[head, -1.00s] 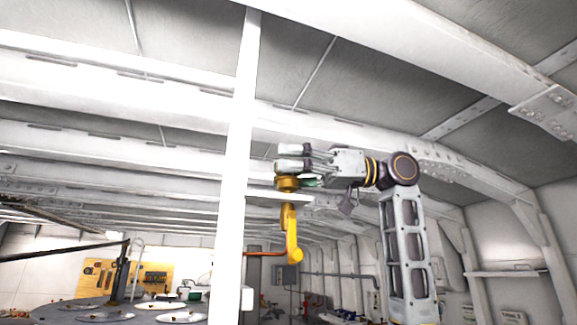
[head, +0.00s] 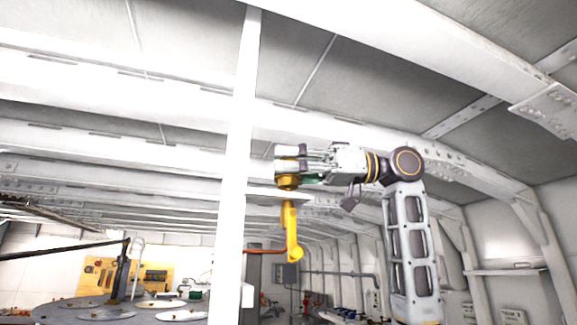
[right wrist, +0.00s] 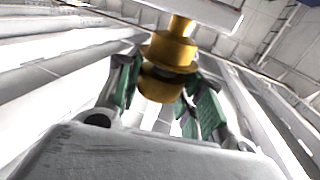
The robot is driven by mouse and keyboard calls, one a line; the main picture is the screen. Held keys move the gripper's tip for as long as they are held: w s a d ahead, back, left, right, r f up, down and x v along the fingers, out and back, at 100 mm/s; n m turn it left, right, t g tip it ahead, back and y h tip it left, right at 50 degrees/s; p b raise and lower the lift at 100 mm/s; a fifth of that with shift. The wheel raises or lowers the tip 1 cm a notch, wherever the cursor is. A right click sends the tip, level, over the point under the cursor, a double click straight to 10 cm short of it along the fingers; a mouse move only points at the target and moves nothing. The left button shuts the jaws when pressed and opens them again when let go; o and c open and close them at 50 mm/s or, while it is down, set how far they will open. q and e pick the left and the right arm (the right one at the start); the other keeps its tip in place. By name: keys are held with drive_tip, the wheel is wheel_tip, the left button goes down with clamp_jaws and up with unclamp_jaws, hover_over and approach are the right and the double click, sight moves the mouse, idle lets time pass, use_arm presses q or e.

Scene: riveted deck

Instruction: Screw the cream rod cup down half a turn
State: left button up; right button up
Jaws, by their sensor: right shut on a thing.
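My right gripper (head: 291,164) comes in from the right, high up near a white post. It is shut on a round, flanged cup (head: 288,183) that looks golden yellow rather than cream. In the right wrist view the cup (right wrist: 172,50) sits between the green-padded fingers (right wrist: 165,88), its flange and narrower neck towards the top of the picture. A yellow cranked arm (head: 291,230) hangs below the cup in the head view. The fingers and a pale bar hide part of the cup. My left gripper is not in view.
A white upright post (head: 234,170) stands just left of my right gripper. White ceiling beams (head: 110,90) run close overhead. A grey round table (head: 70,312) with plates is at the lower left, before a yellow tool board (head: 155,275).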

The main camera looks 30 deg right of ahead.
drive_tip(key=m+t+h, duration=0.3)
drive_tip(key=t, duration=0.1)
drive_tip(key=shift+s+r, duration=0.1)
drive_tip(key=m+t+h, duration=0.2)
drive_tip(key=h, duration=0.1)
drive_tip(key=m+t+h, duration=0.1)
drive_tip(key=m+h, duration=0.1)
drive_tip(key=h, duration=0.1)
drive_tip(key=shift+m+t, duration=0.4)
drive_tip(key=m+t+h, duration=0.1)
drive_tip(key=m+h, duration=0.3)
drive_tip(key=h, duration=0.2)
drive_tip(key=shift+m+h, duration=1.2)
drive_tip(key=shift+h, duration=0.8)
drive_tip(key=shift+b, duration=0.3)
